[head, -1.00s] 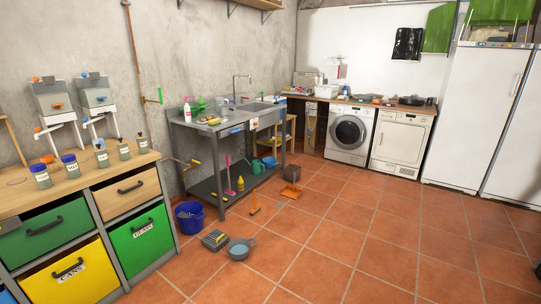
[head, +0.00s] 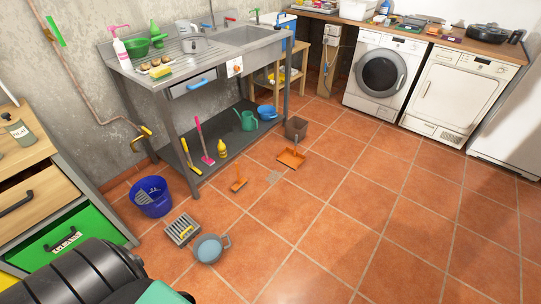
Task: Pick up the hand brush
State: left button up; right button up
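A small orange tool that looks like the hand brush (head: 238,185) lies on the tiled floor in the middle of the head view, in front of the sink table. Its thin handle points up in the picture; its bristles are too small to make out. An orange dustpan (head: 291,158) lies on the floor to its right, apart from it. A black and green part of my arm shows at the bottom left. Neither of my gripper's fingertips is in view, and nothing of mine is near the brush.
A blue bucket (head: 151,197), a grey grate (head: 182,230) and a grey-blue basin (head: 210,249) stand on the floor left of the brush. The sink table's lower shelf (head: 226,140) holds pink and yellow tools. The floor to the right is clear.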

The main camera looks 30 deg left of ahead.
aim_at(241, 184)
jog(key=i+u, duration=0.3)
jog(key=i, duration=0.35)
jog(key=i+l+u, duration=0.25)
jog(key=i, duration=0.35)
